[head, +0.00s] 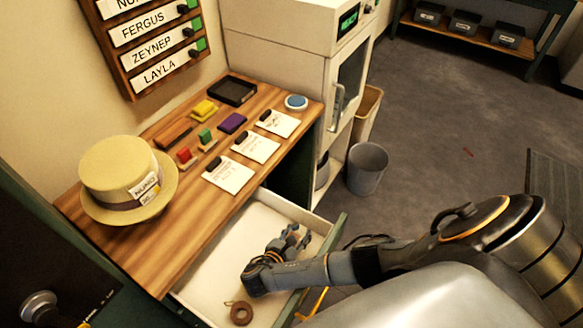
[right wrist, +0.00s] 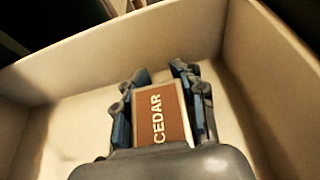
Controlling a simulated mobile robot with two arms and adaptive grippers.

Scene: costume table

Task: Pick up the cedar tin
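The cedar tin (right wrist: 163,117) is a brown block with pale edges and CEDAR in pale letters. In the right wrist view it lies between the two fingers of my right gripper (right wrist: 160,78), inside the pale open drawer (head: 210,276). The fingers flank it closely; whether they press on it is unclear. In the head view my right gripper (head: 288,240) reaches down into the drawer, and I cannot make out the tin there. My left gripper is not in view.
A brown ring-shaped item (head: 241,313) lies at the drawer's near end. The wooden table (head: 190,222) above holds a straw hat (head: 118,166), cards (head: 229,175), coloured blocks and a black tray (head: 232,90). The drawer walls stand close around my gripper.

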